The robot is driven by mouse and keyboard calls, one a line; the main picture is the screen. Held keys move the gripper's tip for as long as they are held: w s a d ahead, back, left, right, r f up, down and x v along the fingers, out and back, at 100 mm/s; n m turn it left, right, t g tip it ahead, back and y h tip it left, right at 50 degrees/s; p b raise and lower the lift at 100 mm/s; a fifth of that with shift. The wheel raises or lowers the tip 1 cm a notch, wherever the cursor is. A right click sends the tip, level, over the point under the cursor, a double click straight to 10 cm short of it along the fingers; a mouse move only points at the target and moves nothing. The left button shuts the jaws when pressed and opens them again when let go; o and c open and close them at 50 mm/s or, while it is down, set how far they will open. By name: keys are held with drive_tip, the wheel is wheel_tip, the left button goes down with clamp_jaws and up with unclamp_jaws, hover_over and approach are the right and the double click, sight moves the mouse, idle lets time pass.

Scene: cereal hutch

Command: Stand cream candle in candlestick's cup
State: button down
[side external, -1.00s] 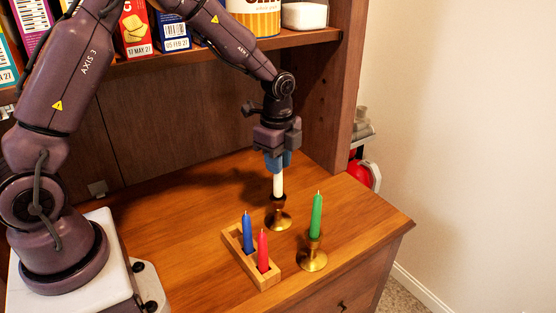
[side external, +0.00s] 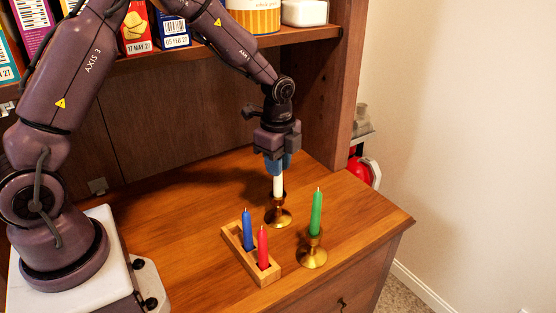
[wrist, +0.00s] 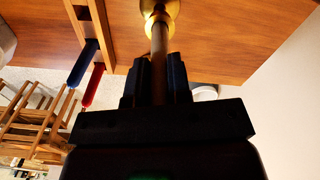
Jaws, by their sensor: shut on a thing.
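The cream candle (side external: 278,185) is upright, with its top between the fingers of my gripper (side external: 278,165). My gripper is shut on it from above. The candle's lower end is at the cup of a brass candlestick (side external: 278,217); whether it is seated fully inside I cannot tell. In the wrist view the candle (wrist: 159,65) runs from between the fingers (wrist: 158,80) to the brass candlestick (wrist: 160,8), lined up with it.
A second brass candlestick (side external: 313,256) with a green candle (side external: 316,212) stands close by at the front right. A wooden block (side external: 266,275) holds a blue candle (side external: 247,230) and a red candle (side external: 263,248). A shelf (side external: 200,55) with boxes is behind my arm.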

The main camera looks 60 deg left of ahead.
drive_tip(key=shift+f, duration=0.8)
drive_tip(key=c, duration=0.7)
unclamp_jaws()
drive_tip(key=shift+o, duration=0.2)
drive_tip(key=shift+r, duration=2.55)
drive_tip(key=s+d+r+n+t, duration=0.35)
drive_tip(key=s+r+n, duration=0.55)
drive_tip(key=s+r, duration=0.6)
drive_tip(key=s+d+r+n+t, duration=0.1)
drive_tip(key=s+r+n+t, duration=0.1)
drive_tip(key=s+n, duration=0.3)
drive_tip(key=shift+s+r, duration=0.15)
drive_tip(key=shift+s, duration=0.8)
